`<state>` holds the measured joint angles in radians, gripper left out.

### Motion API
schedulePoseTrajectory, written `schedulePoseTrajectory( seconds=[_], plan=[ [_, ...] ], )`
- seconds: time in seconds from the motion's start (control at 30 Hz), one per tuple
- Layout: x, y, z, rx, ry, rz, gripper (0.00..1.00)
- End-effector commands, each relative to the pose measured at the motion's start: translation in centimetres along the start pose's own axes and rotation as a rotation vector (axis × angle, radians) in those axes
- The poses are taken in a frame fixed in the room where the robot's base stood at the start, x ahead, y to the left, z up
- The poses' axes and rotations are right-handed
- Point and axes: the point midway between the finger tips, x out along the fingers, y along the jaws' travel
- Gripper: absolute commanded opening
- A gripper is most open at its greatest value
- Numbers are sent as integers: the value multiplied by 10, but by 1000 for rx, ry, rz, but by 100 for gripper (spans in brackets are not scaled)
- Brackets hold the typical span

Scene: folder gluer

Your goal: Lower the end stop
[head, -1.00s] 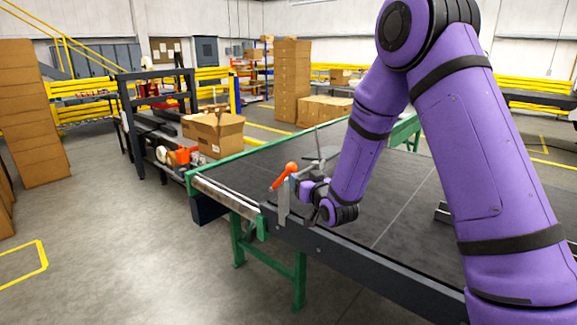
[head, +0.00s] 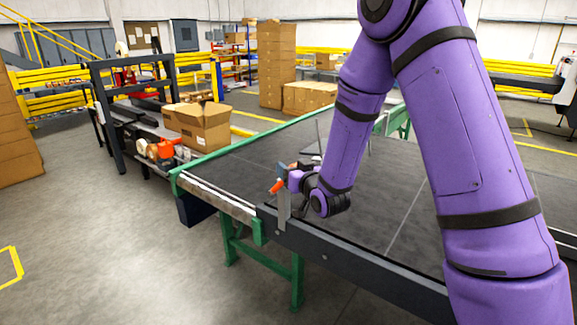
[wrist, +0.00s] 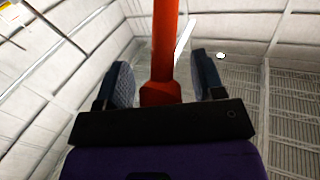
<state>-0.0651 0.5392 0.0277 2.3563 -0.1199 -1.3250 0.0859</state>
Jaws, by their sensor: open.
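An orange-red lever (head: 277,187) stands by a grey upright bracket (head: 284,212) on the near side rail of the dark belt table. In the wrist view the lever (wrist: 165,45) rises between my two dark fingers. My gripper (wrist: 165,78) is open around it, with a gap visible on each side. In the head view my gripper (head: 292,180) is at the lever and hides part of it. A thin grey upright piece (head: 318,138) shows behind my gripper. I cannot tell whether it belongs to the end stop, which is mostly hidden by my wrist.
The dark belt (head: 385,205) extends under and behind my arm. A green edge (head: 235,147) borders it, on green legs (head: 297,282). An open cardboard box (head: 203,128) sits on the machine beyond the left end. Clear floor (head: 110,235) lies at the left.

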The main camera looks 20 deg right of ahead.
Motion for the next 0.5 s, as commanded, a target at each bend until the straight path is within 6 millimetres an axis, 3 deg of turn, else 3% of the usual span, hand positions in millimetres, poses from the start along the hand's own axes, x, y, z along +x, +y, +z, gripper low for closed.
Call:
schedulePoseTrajectory(
  seconds=[0.23,0.5],
  plan=[
    [0,0,0,0,0,0,60],
    [0,0,0,0,0,0,0]
  ],
)
